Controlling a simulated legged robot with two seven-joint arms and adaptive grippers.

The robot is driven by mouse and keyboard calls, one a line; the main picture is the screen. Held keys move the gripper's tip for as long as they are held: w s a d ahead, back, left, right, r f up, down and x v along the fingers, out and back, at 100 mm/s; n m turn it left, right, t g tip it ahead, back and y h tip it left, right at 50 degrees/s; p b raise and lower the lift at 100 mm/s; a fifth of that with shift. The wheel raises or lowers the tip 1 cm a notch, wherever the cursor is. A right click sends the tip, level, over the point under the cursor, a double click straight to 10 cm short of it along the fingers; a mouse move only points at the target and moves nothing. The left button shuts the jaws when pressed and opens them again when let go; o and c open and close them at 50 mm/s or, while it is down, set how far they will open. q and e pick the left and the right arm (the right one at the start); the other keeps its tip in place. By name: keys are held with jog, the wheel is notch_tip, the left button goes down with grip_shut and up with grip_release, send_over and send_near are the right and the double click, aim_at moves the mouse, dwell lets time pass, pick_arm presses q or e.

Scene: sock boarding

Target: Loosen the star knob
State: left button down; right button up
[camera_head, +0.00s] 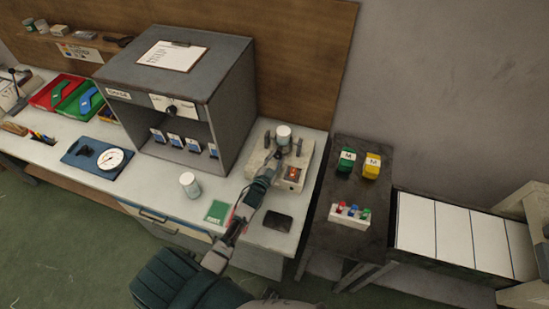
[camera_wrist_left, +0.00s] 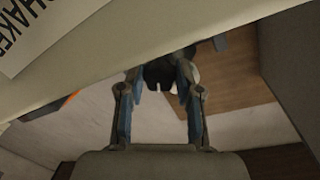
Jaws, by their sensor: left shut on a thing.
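The shaker (camera_head: 294,157) is a beige box at the right end of the bench, with an orange-lit switch on its front. A white-lidded jar (camera_head: 283,134) stands upright on top between dark clamp posts. My left gripper (camera_head: 268,169) is at the shaker's front left. In the left wrist view, its two fingers (camera_wrist_left: 158,72) close on a dark knob (camera_wrist_left: 158,76), which looks like the star knob; its far side is hidden. The shaker's labelled face (camera_wrist_left: 60,55) fills the upper left there. The knob cannot be made out in the head view. My right gripper is not in view.
A grey cabinet (camera_head: 181,85) stands left of the shaker. A dark side table (camera_head: 345,246) with green and yellow blocks is to the right.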

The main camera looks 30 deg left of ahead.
pick_arm(q)
jog(key=shift+w+d+r+n, duration=0.1)
jog(key=shift+r+n, duration=0.05)
jog(key=shift+n, duration=0.4)
jog(key=shift+d+r+n, duration=0.1)
jog(key=shift+n, duration=0.45)
jog(key=shift+a, duration=0.1)
jog(key=c, duration=0.8)
grip_release()
jog(key=shift+f, duration=0.1)
jog(key=s, duration=0.4)
jog(key=s+d, duration=0.1)
jog(key=s, duration=0.7)
jog(key=shift+d, duration=0.35)
